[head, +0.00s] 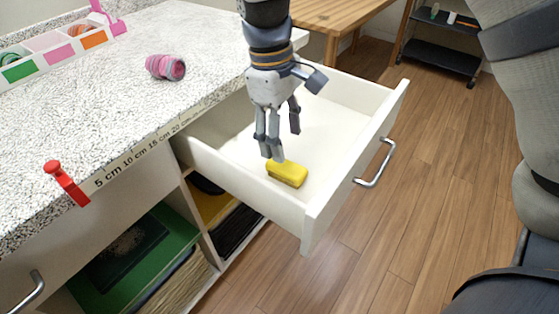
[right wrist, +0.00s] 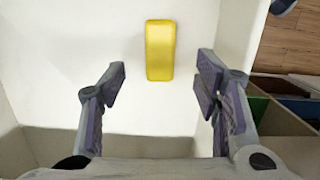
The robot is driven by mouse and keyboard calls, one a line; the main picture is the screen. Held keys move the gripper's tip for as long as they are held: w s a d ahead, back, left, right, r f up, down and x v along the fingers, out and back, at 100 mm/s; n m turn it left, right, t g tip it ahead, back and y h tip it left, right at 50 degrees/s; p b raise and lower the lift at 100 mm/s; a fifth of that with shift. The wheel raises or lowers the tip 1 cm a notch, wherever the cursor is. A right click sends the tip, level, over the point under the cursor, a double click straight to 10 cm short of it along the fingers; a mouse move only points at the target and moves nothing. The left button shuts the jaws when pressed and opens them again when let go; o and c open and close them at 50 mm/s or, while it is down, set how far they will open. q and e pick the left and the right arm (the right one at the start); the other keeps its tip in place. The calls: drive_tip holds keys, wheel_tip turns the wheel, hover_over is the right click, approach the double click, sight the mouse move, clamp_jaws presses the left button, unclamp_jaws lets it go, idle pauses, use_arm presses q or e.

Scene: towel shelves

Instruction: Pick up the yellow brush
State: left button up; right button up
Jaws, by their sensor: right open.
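The yellow brush (head: 287,174) lies on the floor of the open white drawer (head: 335,183), near its front panel. In the right wrist view the brush (right wrist: 160,50) stands lengthwise, beyond the fingertips and between their lines. My right gripper (head: 281,142) reaches down into the drawer, just behind the brush in the head view. Its fingers (right wrist: 160,80) are spread with nothing between them. One finger slightly overlaps the brush's edge in the head view; I cannot tell whether they touch. My left gripper is not in view.
The drawer walls rise around the brush, and its front has a metal handle (head: 377,163). The speckled counter (head: 110,95) holds a pink yarn roll (head: 166,67), a red clip (head: 66,183) and a divided tray (head: 49,52). Shelves with folded towels (head: 136,262) are below.

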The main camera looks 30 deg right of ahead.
sight(287, 166)
drive_tip(key=f, duration=0.8)
drive_tip(key=shift+s+d+f, duration=0.1)
drive_tip(key=shift+s+d, duration=0.1)
drive_tip(key=shift+s, duration=0.15)
drive_tip(key=c, duration=1.3)
